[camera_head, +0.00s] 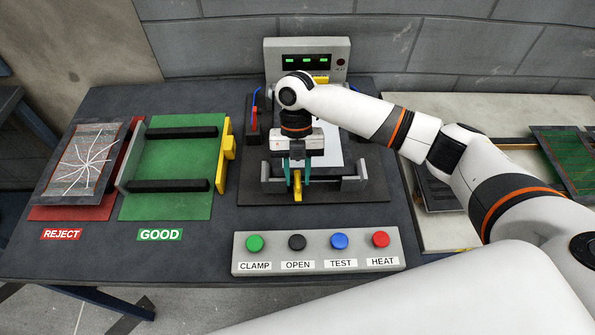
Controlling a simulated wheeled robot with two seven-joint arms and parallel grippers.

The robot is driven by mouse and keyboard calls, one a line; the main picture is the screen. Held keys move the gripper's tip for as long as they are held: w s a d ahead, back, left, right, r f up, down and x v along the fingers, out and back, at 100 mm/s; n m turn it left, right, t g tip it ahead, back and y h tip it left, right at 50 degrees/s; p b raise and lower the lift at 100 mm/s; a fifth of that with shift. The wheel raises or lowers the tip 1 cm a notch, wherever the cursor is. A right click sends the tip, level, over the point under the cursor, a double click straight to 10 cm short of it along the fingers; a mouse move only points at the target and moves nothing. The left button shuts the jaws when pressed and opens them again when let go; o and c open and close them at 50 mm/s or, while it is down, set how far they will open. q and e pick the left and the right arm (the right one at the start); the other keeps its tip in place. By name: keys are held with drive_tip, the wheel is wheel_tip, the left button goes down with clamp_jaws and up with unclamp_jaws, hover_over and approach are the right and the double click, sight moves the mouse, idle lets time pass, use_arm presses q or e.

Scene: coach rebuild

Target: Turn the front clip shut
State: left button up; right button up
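The yellow front clip (297,190) is at the front edge of the grey fixture in the middle of the table. Its lower end points toward me. My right gripper (297,182) reaches down over the fixture from above. Its two teal fingers stand apart, one on each side of the clip, with a gap visible between them and it. The gripper and wrist hide the clip's upper part and much of the fixture's middle. A pale panel (334,150) shows partly behind the gripper. My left gripper is not in view.
A button box (318,264) with green, black, blue and red buttons lies in front of the fixture. A display unit (306,62) stands behind. The green GOOD rack (180,155) and the REJECT tray (72,212) with a cracked panel (88,160) are at left.

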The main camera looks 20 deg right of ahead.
drive_tip(key=b+v, duration=0.2)
drive_tip(key=v, duration=1)
drive_tip(key=shift+w+r, duration=0.1)
